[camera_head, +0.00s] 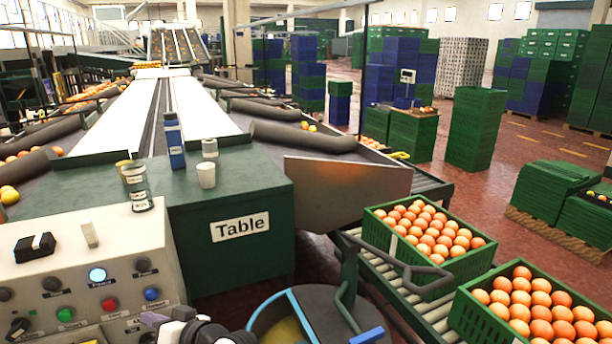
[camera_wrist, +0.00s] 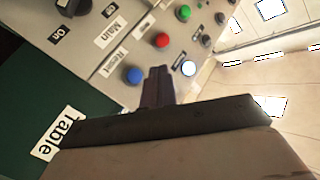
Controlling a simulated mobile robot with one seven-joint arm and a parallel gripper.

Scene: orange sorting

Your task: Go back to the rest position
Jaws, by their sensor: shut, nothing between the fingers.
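My gripper (camera_wrist: 158,72) shows in the wrist view as dark fingers closed together with nothing between them. It is over the grey control panel (camera_wrist: 120,45), between the blue button (camera_wrist: 134,76) and the lit white button (camera_wrist: 188,68). I cannot tell whether the fingertips touch the panel. In the head view, part of my arm (camera_head: 190,325) shows at the bottom, just below the control panel (camera_head: 140,245); the fingertips are hard to make out there.
A green table (camera_head: 225,190) holds a blue bottle (camera_head: 174,142), a glass jar (camera_head: 136,187) and a white cup (camera_head: 206,175). A black box (camera_head: 34,248) sits on the panel. Green crates of oranges (camera_head: 380,238) stand on rollers at the right.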

